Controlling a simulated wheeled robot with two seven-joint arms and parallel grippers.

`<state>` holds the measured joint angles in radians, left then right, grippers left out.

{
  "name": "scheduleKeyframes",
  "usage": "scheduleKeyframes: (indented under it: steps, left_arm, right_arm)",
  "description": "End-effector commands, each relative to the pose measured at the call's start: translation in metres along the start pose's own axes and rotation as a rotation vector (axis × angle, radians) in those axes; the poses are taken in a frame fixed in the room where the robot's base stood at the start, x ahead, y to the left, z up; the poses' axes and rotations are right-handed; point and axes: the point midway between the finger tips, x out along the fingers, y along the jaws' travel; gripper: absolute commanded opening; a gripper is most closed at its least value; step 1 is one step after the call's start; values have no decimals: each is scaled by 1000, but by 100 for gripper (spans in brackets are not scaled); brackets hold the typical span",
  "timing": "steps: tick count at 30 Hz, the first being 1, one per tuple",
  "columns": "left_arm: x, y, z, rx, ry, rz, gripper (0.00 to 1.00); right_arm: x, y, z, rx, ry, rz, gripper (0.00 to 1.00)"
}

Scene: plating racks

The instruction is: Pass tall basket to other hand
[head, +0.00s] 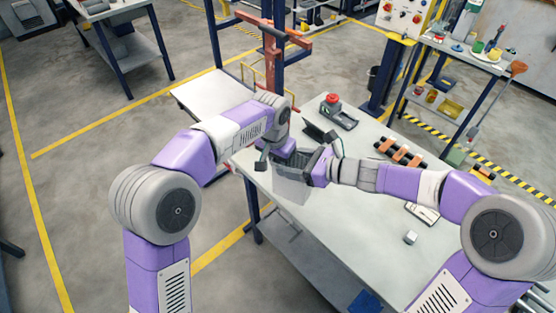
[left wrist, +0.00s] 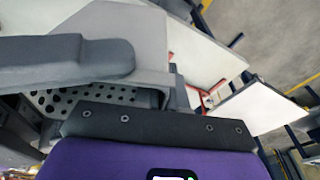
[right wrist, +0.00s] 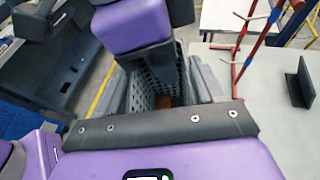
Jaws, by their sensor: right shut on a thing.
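The tall grey basket (head: 291,188) is at the table's near left corner, below my two grippers. Its perforated wall shows in the left wrist view (left wrist: 90,98) and right wrist view (right wrist: 140,93). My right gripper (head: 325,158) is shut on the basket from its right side. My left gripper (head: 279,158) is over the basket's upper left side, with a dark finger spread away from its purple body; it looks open. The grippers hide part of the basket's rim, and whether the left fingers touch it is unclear.
The pale table (head: 325,225) has a red-button box (head: 335,110), a dark angled stand (head: 316,132), a rack with orange-brown parts (head: 400,152) and a small pale block (head: 410,237). A red post (head: 272,45) stands behind. The front of the table is mostly clear.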

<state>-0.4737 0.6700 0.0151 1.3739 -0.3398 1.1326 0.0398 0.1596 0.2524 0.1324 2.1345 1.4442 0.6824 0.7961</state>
Motion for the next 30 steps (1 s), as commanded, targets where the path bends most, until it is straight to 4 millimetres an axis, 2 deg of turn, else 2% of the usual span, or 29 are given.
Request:
scheduleKeyframes:
  steps: [6,7,12,13,23,26,30]
  left_arm:
    - [-1,2,0,3,0,3,0]
    - [-2,3,-1,3,4,4,0]
    - [-2,3,-1,3,4,4,0]
    - [-2,2,-1,3,4,4,0]
    - [-2,2,-1,1,4,3,0]
    - [-2,2,-1,1,4,3,0]
    - [-2,2,-1,1,4,3,0]
  right_arm:
    - [0,0,2,-2,-4,0,12]
    - [0,0,2,-2,-4,0,69]
    - [0,0,2,-1,-3,0,95]
    - [0,0,1,-1,-2,0,97]
    - [-3,0,1,-1,-1,-2,97]
    - [-13,-1,2,-2,-3,-3,97]
    - [-38,-2,1,-1,-1,-7,97]
